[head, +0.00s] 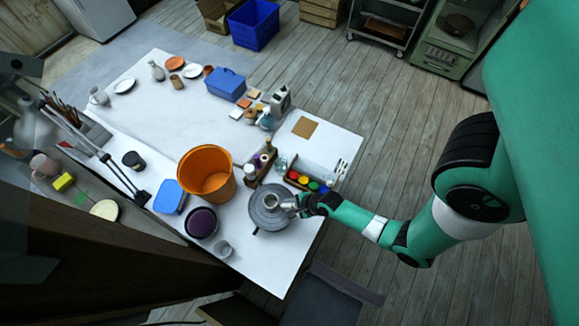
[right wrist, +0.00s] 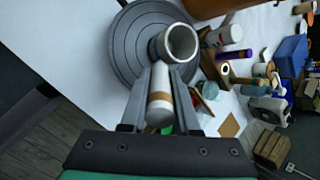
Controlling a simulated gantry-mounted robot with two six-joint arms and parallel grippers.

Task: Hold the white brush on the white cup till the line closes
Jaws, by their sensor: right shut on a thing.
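The white cup (head: 271,202) stands upright on the grey round wheel (head: 257,217) near the table's front edge. In the right wrist view the cup (right wrist: 180,42) shows its open mouth, on the wheel (right wrist: 128,40). My right gripper (head: 296,205) is beside the cup, on its right. In the right wrist view my right gripper (right wrist: 160,98) is shut on the white brush (right wrist: 160,88), which has a tan band. The brush's far end is close to the cup's wall; I cannot tell if it touches. My left gripper is not seen.
An orange bucket (head: 206,174) and a dark purple bowl (head: 202,222) stand left of the wheel. A small grey cup (head: 223,248) is in front. Paint jars (head: 304,180) and bottles stand close behind the wheel. The table's right rear part is mostly clear.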

